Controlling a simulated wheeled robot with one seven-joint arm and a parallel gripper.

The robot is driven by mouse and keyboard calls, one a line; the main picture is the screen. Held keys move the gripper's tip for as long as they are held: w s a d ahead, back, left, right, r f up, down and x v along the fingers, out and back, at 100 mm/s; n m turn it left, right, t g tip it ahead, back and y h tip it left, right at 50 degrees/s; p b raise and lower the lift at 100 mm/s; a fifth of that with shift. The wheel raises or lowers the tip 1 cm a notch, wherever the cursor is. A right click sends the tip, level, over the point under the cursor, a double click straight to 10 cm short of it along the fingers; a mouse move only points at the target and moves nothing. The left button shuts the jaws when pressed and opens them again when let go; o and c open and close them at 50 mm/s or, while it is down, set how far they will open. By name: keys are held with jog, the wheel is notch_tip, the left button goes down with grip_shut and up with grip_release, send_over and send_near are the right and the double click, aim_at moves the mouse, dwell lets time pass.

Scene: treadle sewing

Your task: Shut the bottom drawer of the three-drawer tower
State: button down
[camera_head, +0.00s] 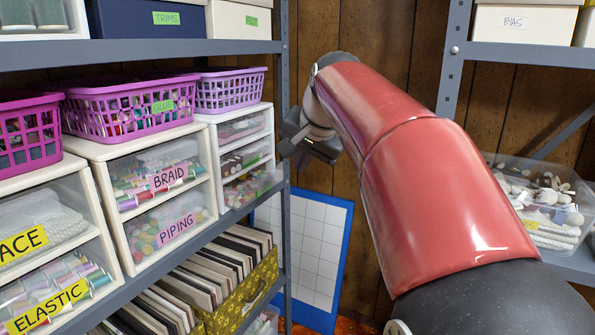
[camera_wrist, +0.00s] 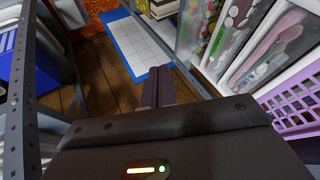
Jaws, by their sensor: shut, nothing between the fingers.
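The white three-drawer tower (camera_head: 212,118) stands at the right end of the left shelf, with three clear-fronted drawers. Its bottom drawer (camera_head: 252,187) appears to stick out a little past the two drawers above, which look flush. In the wrist view the tower lies turned on its side, with the bottom drawer (camera_wrist: 195,30) at its left. My gripper (camera_head: 287,149) is just right of the tower, in front of the shelf post. In the wrist view its fingers (camera_wrist: 155,86) are together and empty, apart from the drawers. Any contact is not visible.
A purple basket (camera_head: 230,92) sits on the tower. A two-drawer unit labelled BRAID and PIPING (camera_head: 108,152) stands to its left. A blue-edged grid board (camera_head: 310,250) leans below. A right-hand shelf (camera_head: 520,55) bounds the gap; a tub (camera_head: 540,195) stands on it.

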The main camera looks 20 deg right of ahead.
jog(key=d+f+m+y+b, duration=0.15)
jog(key=d+m+y, duration=0.45)
jog(key=m, duration=1.3)
jog(key=w+a+r+b+x, duration=0.1)
jog(key=r+b+x, duration=0.1)
jog(key=x, duration=1.1)
jog(key=shift+w, duration=0.25)
jog(key=shift+r, duration=0.1)
